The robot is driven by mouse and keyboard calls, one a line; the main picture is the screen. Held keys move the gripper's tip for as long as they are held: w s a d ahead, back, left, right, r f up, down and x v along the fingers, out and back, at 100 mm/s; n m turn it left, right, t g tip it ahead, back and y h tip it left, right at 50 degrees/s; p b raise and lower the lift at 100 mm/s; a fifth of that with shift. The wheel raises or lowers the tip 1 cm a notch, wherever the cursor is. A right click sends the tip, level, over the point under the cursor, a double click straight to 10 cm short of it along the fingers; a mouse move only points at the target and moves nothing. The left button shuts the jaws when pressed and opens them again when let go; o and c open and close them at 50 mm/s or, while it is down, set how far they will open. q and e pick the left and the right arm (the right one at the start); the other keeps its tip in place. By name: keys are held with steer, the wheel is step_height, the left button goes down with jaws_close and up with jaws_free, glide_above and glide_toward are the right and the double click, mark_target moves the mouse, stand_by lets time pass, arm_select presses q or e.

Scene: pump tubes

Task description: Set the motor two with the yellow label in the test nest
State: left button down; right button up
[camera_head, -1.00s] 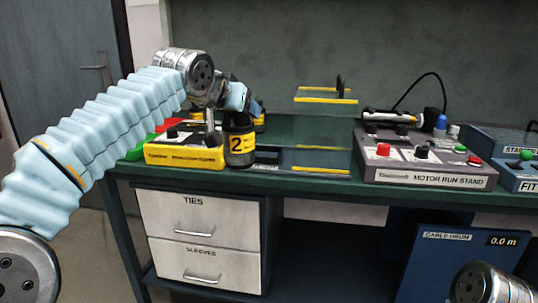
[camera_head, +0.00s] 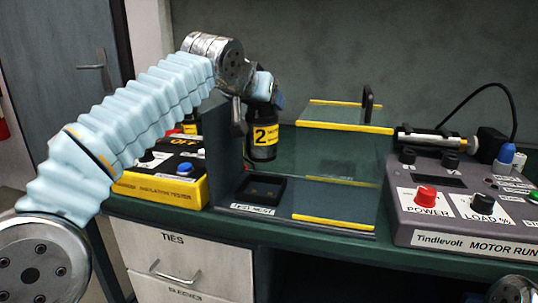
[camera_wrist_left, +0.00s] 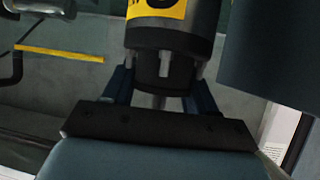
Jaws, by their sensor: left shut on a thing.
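Motor two (camera_head: 263,152) is a black cylinder with a yellow label reading 2. My left gripper (camera_head: 262,103) is shut on its upper end and holds it about upright in the air. In the left wrist view the motor (camera_wrist_left: 172,45) sits between the two fingers of my left gripper (camera_wrist_left: 160,88), its yellow label partly cut off by the frame. The test nest (camera_head: 254,209) is a shallow dark recess with a white label on the bench. The motor hangs above and behind it, apart from it. My right gripper is out of view.
A dark upright panel (camera_head: 220,150) stands just left of the nest. The yellow insulation tester (camera_head: 165,188) is left of that. A clear guard (camera_head: 345,160) with yellow edges is to the right, then the grey motor run stand (camera_head: 470,225). Drawers (camera_head: 180,255) are below.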

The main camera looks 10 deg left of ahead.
mark_target(264, 118)
arm_select(q)
step_height(264, 118, down, 4)
steer(key=shift+b, duration=0.65)
steer(key=shift+f+b, duration=0.55)
steer(key=shift+f, duration=1.8)
steer(key=shift+f, duration=0.2)
steer(key=shift+c, duration=1.6)
jaws_free()
steer(key=shift+f, duration=0.15)
steer(key=shift+r, duration=0.2)
steer(key=v, duration=1.2)
